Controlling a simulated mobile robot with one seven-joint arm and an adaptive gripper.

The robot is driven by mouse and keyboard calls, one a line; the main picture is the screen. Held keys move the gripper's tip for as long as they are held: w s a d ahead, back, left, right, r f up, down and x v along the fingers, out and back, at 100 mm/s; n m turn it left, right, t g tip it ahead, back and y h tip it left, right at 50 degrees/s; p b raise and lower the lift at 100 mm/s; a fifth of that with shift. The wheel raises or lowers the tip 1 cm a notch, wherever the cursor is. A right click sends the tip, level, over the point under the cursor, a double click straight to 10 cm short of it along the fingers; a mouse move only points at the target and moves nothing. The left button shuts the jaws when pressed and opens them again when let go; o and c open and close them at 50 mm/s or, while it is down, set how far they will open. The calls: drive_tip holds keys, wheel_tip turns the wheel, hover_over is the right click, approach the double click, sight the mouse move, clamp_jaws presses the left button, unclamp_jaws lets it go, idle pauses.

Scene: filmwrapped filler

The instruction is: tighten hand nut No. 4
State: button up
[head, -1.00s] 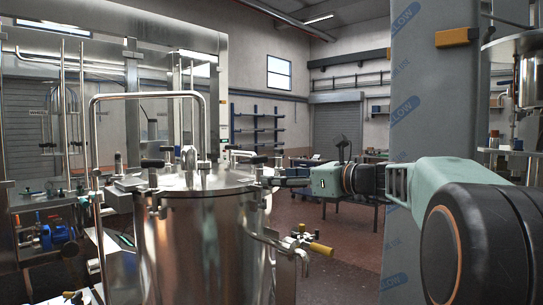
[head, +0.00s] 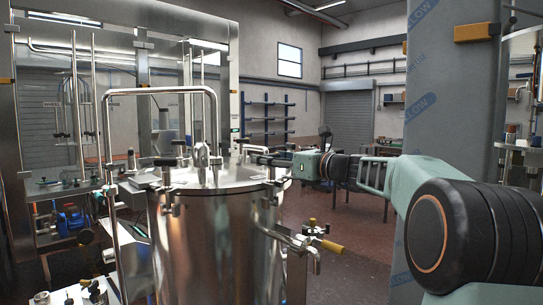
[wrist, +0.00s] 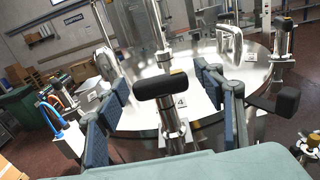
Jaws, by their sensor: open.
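Hand nut No. 4 (wrist: 167,84) is a black bar-shaped knob on a metal stem, at the near edge of the steel vessel lid (wrist: 135,115). A small "4" label (wrist: 181,101) shows beside its stem. My gripper (wrist: 164,77) is open, with one blue-padded finger on each side of the nut. I see gaps between the knob and both fingers, and nothing is held. In the head view my gripper (head: 262,159) reaches in from the right at the lid's right rim; its fingers are small there and the nut is hard to make out.
Other black-knobbed clamps stand around the lid, one at the right (wrist: 284,38) with a black handle (wrist: 288,101) nearby. A bent steel pipe (head: 160,90) rises over the vessel (head: 205,245). A yellow-handled valve (head: 331,246) sticks out at its right. A wrapped column (head: 425,110) stands behind my arm.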

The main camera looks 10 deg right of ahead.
drive_tip(key=shift+c, duration=0.2)
drive_tip(key=c, duration=1.1)
drive_tip(key=shift+c, duration=0.3)
drive_tip(key=shift+f+h+b, duration=0.1)
drive_tip(key=shift+h+b, duration=0.2)
drive_tip(key=shift+b, duration=0.15)
